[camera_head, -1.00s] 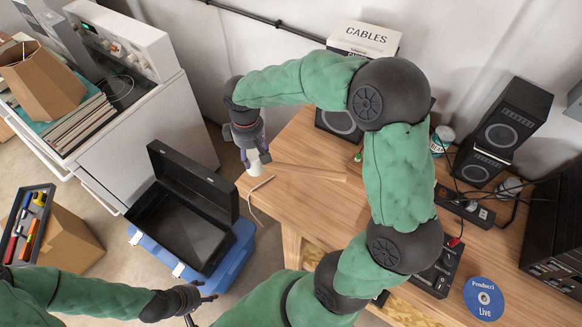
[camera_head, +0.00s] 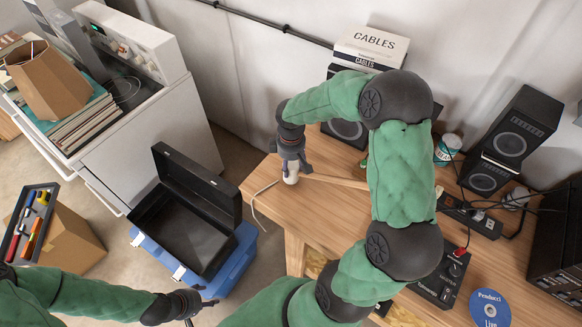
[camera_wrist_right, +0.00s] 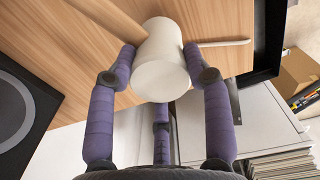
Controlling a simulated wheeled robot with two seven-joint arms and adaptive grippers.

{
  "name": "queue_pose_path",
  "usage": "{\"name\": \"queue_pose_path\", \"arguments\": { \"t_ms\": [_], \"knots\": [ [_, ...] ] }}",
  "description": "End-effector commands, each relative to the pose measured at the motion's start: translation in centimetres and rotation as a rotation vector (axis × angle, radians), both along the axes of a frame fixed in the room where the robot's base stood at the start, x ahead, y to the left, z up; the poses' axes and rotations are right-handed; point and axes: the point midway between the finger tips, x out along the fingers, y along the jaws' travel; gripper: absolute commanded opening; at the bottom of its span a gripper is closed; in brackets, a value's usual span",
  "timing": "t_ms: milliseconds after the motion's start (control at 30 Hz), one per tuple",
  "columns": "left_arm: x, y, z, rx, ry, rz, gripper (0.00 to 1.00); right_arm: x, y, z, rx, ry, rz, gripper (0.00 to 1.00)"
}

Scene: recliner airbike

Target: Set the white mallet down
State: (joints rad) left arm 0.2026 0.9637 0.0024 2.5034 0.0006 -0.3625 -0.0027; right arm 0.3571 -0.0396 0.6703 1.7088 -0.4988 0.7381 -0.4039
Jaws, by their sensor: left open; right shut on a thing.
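The white mallet has a pale cylindrical head (camera_wrist_right: 160,65) and a light wooden handle (camera_head: 335,181). My right gripper (camera_head: 290,175) is shut on the head, with fingers on both sides of it in the right wrist view. The handle points right in the head view, over the wooden table (camera_head: 300,212). The mallet is over the table's left end, low; I cannot tell whether it touches the top. My left gripper (camera_head: 202,303) is open and empty at the bottom, below the open black case (camera_head: 185,230).
A pale cable (camera_head: 256,200) hangs over the table's left edge. A speaker (camera_head: 345,130) stands behind the mallet. The case rests on a blue box (camera_head: 240,262) left of the table. Bare tabletop lies in front of the mallet.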

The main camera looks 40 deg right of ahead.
Motion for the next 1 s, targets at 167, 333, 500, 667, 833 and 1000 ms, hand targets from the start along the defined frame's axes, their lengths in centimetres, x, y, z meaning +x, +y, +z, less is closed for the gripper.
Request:
{"name": "queue_pose_path", "arguments": {
  "t_ms": [167, 333, 500, 667, 833, 1000],
  "knots": [
    [0.0, 0.0, -0.2, 0.0, 0.0, 0.0, 0.57, 0.1, 0.0, -1.6, -0.001, -0.001, 0.0, 0.0],
    [0.0, 0.0, -0.2, 0.0, 0.0, 0.0, 0.57, 0.1, 0.0, -1.5, -0.001, -0.001, 0.0, 0.0],
    [0.0, 0.0, -0.5, 0.0, 0.0, 0.0, 0.57, 0.1, 0.0, -1.9, -0.001, -0.001, 0.0, 0.0],
    [0.0, 0.0, -0.4, 0.0, 0.0, 0.0, 0.57, 0.0, 0.0, -1.9, 0.0, 0.001, 0.0, 0.74],
    [0.0, 0.0, -0.4, 0.0, 0.0, 0.0, 0.57, 0.0, 0.0, -1.9, 0.0, 0.001, 0.0, 0.74],
    [0.0, 0.0, -0.2, 0.0, 0.0, 0.0, 0.57, 0.0, 0.0, -1.6, 0.0, 0.0, 0.0, 0.74]
  ]
}}
